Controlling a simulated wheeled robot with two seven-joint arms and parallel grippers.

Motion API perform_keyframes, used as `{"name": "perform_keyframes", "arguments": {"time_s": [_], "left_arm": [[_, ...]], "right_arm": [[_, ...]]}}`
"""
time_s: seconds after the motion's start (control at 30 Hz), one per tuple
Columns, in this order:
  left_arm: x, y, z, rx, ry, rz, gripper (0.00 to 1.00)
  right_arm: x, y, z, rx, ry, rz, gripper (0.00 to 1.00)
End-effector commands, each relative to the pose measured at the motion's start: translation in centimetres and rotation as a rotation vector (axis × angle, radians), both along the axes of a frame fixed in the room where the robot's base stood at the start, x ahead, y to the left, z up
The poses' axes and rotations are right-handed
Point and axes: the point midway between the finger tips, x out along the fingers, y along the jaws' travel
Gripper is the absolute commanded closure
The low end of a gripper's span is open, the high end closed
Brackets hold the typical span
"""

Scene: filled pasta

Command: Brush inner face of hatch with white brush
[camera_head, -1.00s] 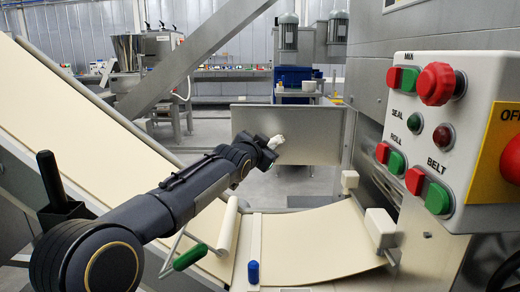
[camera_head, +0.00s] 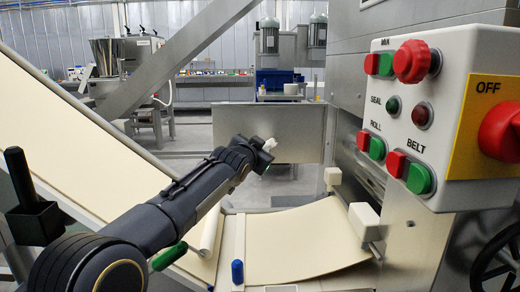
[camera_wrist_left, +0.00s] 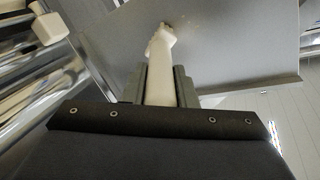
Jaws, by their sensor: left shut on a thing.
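The hatch (camera_head: 300,125) stands open as a flat grey metal panel beside the machine, and it fills the upper part of the left wrist view (camera_wrist_left: 240,35). My left gripper (camera_head: 258,158) is in front of the panel's lower left part. In the left wrist view the gripper (camera_wrist_left: 160,88) is shut on the handle of the white brush (camera_wrist_left: 160,60). The brush head points at the panel; I cannot tell whether its bristles touch it. In the head view only the white end of the brush (camera_head: 270,145) shows. My right gripper is not in view.
A control box (camera_head: 425,125) with red and green buttons juts out at the right. A cream belt (camera_head: 300,240) runs below the hatch, with white blocks (camera_head: 364,217) at its right edge. A green-handled tool (camera_head: 170,256) and a blue-capped item (camera_head: 237,272) are at the front.

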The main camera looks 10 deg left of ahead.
Motion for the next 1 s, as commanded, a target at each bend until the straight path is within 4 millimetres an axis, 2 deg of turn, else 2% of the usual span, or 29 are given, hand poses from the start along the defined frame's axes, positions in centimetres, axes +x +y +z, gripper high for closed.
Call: {"name": "perform_keyframes", "arguments": {"time_s": [0.3, 0.57, 1.0], "left_arm": [[-0.3, 2.9, 0.4, -0.002, 0.000, 0.003, 0.98], [-0.4, 3.9, 0.3, -0.001, -0.002, 0.004, 0.98], [-1.1, 7.1, 0.3, -0.001, -0.002, 0.004, 0.98]], "right_arm": [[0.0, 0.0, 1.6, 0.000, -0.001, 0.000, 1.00], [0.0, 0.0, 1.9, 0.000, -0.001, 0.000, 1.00], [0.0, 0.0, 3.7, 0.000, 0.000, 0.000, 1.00]]}}
